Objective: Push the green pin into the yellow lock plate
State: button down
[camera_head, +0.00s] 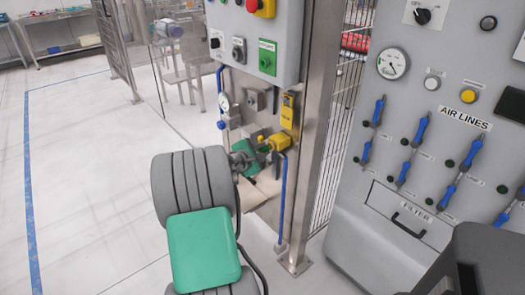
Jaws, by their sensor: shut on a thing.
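The yellow lock plate (288,109) is upright on the steel post, below the grey control box. My gripper (262,151) is below and left of it, at the far end of my arm, small in view and partly hidden by my wrist. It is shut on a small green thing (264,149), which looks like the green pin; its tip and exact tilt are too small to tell. It appears apart from the lock plate.
A yellow fitting (280,141) sits right beside my gripper. The grey air-line panel (390,215) stands at right. The floor at left (90,190) is clear.

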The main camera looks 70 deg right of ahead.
jog(key=shift+s+d, duration=0.25)
jog(key=shift+d, duration=0.2)
dwell(0.3)
jog(key=c, duration=1.2)
grip_release()
jog(key=shift+r, duration=0.1)
jog(key=shift+c, duration=0.2)
jog(key=shift+p+v, duration=0.95)
jog(key=shift+v, duration=0.25)
jog(key=p+v, duration=0.1)
jog(key=v, duration=0.2)
jog(key=shift+w+a+p, duration=0.1)
jog(key=shift+a+p, duration=0.15)
jog(key=shift+p, duration=0.1)
